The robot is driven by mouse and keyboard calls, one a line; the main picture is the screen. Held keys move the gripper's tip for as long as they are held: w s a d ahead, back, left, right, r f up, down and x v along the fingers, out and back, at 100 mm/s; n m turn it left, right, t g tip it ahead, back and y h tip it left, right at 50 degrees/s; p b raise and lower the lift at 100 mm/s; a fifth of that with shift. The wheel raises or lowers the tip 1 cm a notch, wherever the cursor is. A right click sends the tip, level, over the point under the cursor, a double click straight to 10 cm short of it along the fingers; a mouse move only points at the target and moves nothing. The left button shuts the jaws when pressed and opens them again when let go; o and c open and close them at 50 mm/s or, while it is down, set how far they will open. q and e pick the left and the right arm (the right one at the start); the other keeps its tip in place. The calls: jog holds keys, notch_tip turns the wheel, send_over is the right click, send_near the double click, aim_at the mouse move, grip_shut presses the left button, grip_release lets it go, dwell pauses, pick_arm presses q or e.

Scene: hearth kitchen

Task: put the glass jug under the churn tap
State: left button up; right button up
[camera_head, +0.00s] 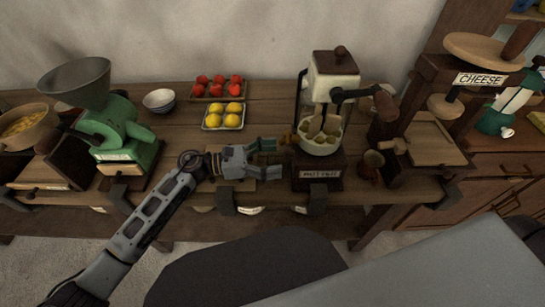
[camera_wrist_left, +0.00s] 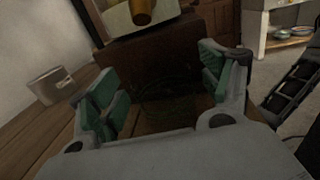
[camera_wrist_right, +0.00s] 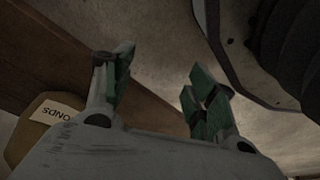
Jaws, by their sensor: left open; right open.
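The churn (camera_head: 332,85) is a cream and dark wooden machine on a dark labelled base, with a crank and a bowl-like front. Its wooden tap (camera_head: 287,139) sticks out to the left; it also shows at the top of the left wrist view (camera_wrist_left: 142,12). My left gripper (camera_head: 270,153) is open just left of the churn's base, below tap height. A faint, see-through shape, possibly the glass jug (camera_wrist_left: 172,92), shows between its fingers; I cannot tell its outline or contact. My right gripper (camera_wrist_right: 160,92) is open and empty over the floor, outside the head view.
A green grinder (camera_head: 120,140) stands left. Trays of red tomatoes (camera_head: 217,86) and yellow lemons (camera_head: 223,117) and a small bowl (camera_head: 158,100) lie behind. A copper mug (camera_head: 370,165) and the cheese press (camera_head: 425,120) stand right of the churn. The table's front edge is close.

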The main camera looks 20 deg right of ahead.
pick_arm(q)
jog(key=shift+s+f+p, duration=0.15)
jog(key=shift+f+p, duration=0.2)
jog(key=shift+f, duration=0.2)
jog(key=shift+r, duration=0.1)
jog(key=shift+r+p, duration=0.3)
jog(key=shift+p, duration=0.15)
jog(key=shift+a, duration=0.15)
jog(key=a, duration=0.2)
jog(key=w+a, duration=0.1)
jog(key=a, duration=0.3)
jog(key=shift+w+a+r+b, duration=0.2)
jog(key=shift+a+r+b, duration=0.05)
jog(key=shift+r+b, duration=0.1)
jog(key=shift+a, duration=0.25)
pick_arm(e)
jog(key=shift+s+d+f, duration=0.3)
jog(key=shift+f, duration=0.35)
jog(key=shift+s+d+f, duration=0.25)
jog(key=shift+d+f, duration=0.05)
jog(key=shift+f, duration=0.3)
